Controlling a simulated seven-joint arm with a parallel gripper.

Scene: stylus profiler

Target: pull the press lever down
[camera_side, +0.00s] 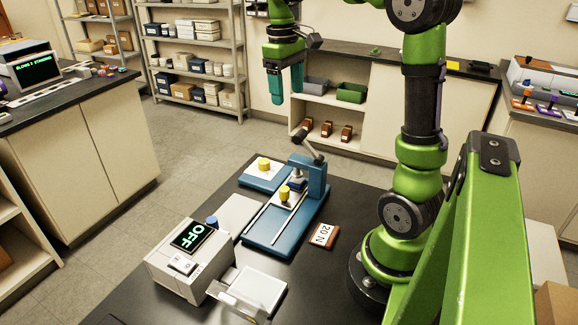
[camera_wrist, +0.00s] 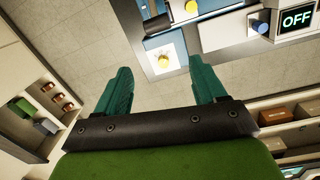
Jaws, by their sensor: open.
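The press (camera_side: 315,178) is blue and stands on the dark bench in the side view, with a rail base running toward the viewer. Its lever (camera_side: 313,149) slants up and to the left from the top of the column and ends in a dark knob (camera_side: 300,135). My gripper (camera_side: 285,90) hangs above the lever knob in the picture, its teal fingers pointing down, apart from it. In the wrist view my gripper (camera_wrist: 161,68) is open with nothing between the fingers. I cannot make out the lever clearly in the wrist view.
A yellow piece (camera_side: 284,193) sits under the press, and another yellow piece (camera_side: 263,163) lies on a blue-edged plate behind it. A white unit with an OFF display (camera_side: 192,236) and a 20 N block (camera_side: 323,236) flank the press. Air around my gripper is clear.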

